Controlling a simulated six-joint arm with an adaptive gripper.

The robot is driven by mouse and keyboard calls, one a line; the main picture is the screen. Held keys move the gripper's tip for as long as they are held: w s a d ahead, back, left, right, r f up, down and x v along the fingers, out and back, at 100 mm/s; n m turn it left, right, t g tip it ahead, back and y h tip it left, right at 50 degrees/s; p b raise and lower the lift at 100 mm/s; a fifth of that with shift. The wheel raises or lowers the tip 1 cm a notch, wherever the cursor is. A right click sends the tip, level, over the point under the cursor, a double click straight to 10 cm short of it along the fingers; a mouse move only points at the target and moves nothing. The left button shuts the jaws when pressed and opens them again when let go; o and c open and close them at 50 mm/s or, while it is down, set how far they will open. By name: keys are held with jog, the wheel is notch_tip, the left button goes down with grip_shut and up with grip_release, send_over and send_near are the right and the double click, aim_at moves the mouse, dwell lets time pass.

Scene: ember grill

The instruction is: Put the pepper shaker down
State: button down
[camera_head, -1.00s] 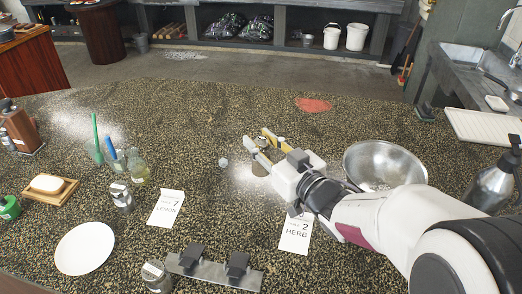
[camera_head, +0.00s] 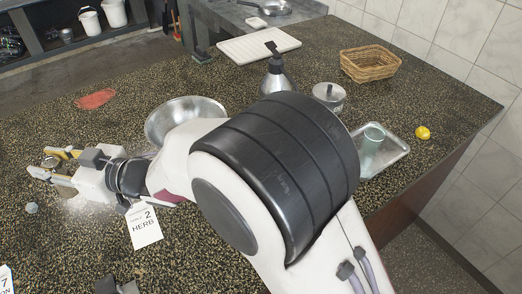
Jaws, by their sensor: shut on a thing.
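My gripper (camera_head: 54,167) is at the left of the view, low over the speckled counter. Its yellow-edged fingers are shut on a small metal-topped shaker, the pepper shaker (camera_head: 51,162). Mostly its top shows between the fingers. I cannot tell whether its base touches the counter. My arm covers much of the middle of the view.
A steel bowl (camera_head: 184,112) stands right of the gripper. A grey-blue lump (camera_head: 31,208) lies near the gripper.

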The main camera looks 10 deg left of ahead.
jog(key=shift+r, duration=0.65)
jog(key=r, duration=0.4)
jog(key=shift+w+d+r, duration=0.1)
jog(key=shift+w, duration=0.1)
jog(key=w+d+m+t, duration=0.3)
jog(key=w+d+t, duration=0.2)
jog(key=w+d, duration=1.65)
jog(key=w+d+m+t+h, duration=0.1)
jog(key=w+d+t, duration=0.15)
jog(key=d, duration=1.25)
jog(key=w+d+m+t+h, duration=0.1)
jog(key=w+d+m, duration=0.15)
jog(key=d, duration=1.25)
jog(key=shift+n, duration=0.25)
jog(key=shift+w+d+f, duration=0.1)
jog(key=shift+w+f, duration=0.05)
jog(key=shift+f, duration=0.75)
jog(key=shift+w+d+f, duration=0.1)
jog(key=shift+f, duration=0.75)
jog(key=shift+w+d+f, duration=0.1)
jog(key=shift+w+f, duration=0.05)
jog(key=shift+f, duration=0.75)
